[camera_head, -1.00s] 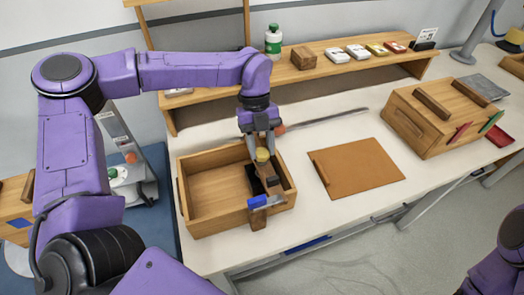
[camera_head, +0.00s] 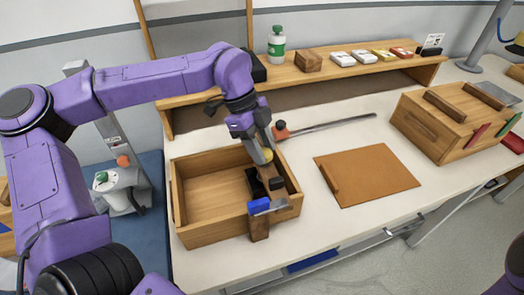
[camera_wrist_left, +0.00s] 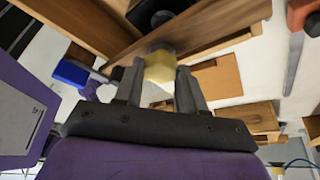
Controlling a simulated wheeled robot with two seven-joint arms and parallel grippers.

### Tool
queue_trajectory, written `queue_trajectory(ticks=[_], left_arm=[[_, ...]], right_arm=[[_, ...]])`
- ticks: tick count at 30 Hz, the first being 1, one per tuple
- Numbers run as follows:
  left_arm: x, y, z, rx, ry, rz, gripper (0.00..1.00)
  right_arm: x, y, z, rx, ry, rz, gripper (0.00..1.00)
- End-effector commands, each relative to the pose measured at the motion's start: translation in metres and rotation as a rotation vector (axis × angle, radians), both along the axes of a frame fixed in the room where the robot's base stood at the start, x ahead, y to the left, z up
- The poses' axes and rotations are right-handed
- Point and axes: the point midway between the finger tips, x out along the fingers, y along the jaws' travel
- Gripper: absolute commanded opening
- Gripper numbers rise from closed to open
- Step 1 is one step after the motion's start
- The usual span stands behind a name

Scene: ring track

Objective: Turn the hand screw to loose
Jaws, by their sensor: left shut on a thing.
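The hand screw's yellow knob (camera_head: 267,155) shows above the right part of an open wooden box (camera_head: 185,238). My left gripper (camera_head: 262,150) comes down tilted from the upper left and is shut on the knob. In the left wrist view the yellow knob (camera_wrist_left: 160,68) sits between the two grey fingers of my left gripper (camera_wrist_left: 158,82). A dark block and a wooden bar with a blue piece (camera_head: 259,206) are below it at the box's front right. The fingers partly hide the knob. My right gripper is out of view.
A brown board (camera_head: 368,178) lies right of the box. A long bar clamp with an orange end (camera_head: 281,131) lies behind it. A wooden case (camera_head: 430,130) stands at the right. A shelf (camera_head: 350,72) with a bottle and small boxes runs along the back.

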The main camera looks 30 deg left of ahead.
Motion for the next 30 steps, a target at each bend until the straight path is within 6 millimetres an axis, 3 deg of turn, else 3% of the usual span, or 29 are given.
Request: queue_trajectory(ticks=[21, 22, 24, 30], left_arm=[[-0.0007, -0.0002, -0.0001, 0.001, 0.002, 0.073, 0.09], [-0.0007, -0.0002, -0.0001, 0.001, 0.002, 0.072, 0.46], [-0.0006, -0.0001, -0.0001, 0.001, 0.002, 0.072, 0.64], [-0.0005, -0.0001, 0.0001, 0.001, 0.001, 0.073, 0.64]], right_arm=[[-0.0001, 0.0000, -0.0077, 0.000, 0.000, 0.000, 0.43], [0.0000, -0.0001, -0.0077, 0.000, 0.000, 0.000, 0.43], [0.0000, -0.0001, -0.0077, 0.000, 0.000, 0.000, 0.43], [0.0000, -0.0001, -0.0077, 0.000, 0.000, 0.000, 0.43]])
